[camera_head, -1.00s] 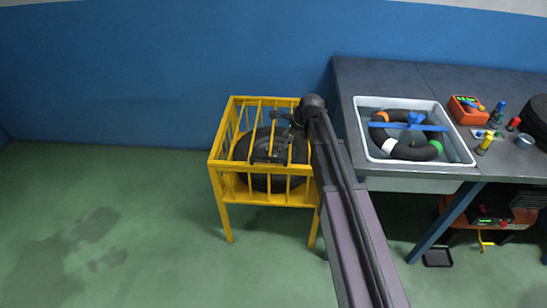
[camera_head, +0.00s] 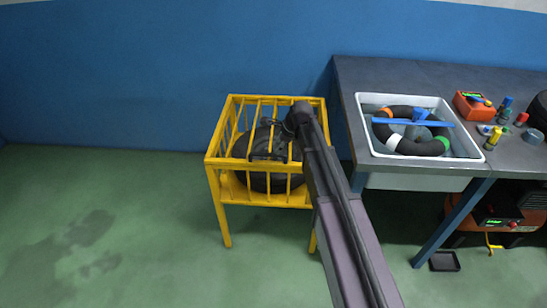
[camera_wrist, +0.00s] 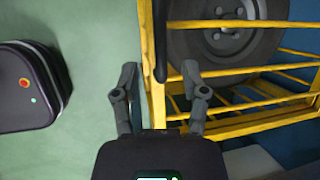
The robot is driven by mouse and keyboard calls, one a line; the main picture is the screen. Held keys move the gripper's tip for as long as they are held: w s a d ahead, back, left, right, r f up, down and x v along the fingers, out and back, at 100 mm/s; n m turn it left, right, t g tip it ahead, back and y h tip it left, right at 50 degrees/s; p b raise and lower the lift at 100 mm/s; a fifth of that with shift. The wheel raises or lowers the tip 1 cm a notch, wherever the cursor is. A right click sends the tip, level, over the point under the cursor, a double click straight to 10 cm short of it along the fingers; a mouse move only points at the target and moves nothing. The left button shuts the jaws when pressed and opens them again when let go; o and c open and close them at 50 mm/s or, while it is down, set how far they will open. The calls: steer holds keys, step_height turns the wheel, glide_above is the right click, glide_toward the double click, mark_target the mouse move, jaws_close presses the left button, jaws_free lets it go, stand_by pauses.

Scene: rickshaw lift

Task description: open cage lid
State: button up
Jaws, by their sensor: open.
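The yellow barred cage (camera_head: 224,163) stands left of the workbench, with a dark wheel (camera_head: 262,182) inside. My gripper (camera_head: 268,152) is over the cage's front top edge, partly hidden by my arm. In the wrist view my gripper (camera_wrist: 160,75) is open, its two fingers apart. A dark bar, seemingly a handle (camera_wrist: 160,40), runs along the cage's yellow edge (camera_wrist: 157,100) and reaches between the fingertips. I cannot tell whether the fingers touch it. The wheel (camera_wrist: 225,30) shows behind the yellow bars. The lid looks closed, though its outline is hard to separate from the cage.
A grey workbench (camera_head: 360,80) carries a white water basin (camera_head: 365,140) with a dark ring, close to the cage's right side. An orange box (camera_head: 472,104) and several small items stand farther right. Green floor (camera_head: 120,220) is free at left.

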mark_target(272, 154)
steer(key=shift+b+x, duration=2.25)
steer(key=shift+x, duration=0.55)
jaws_close()
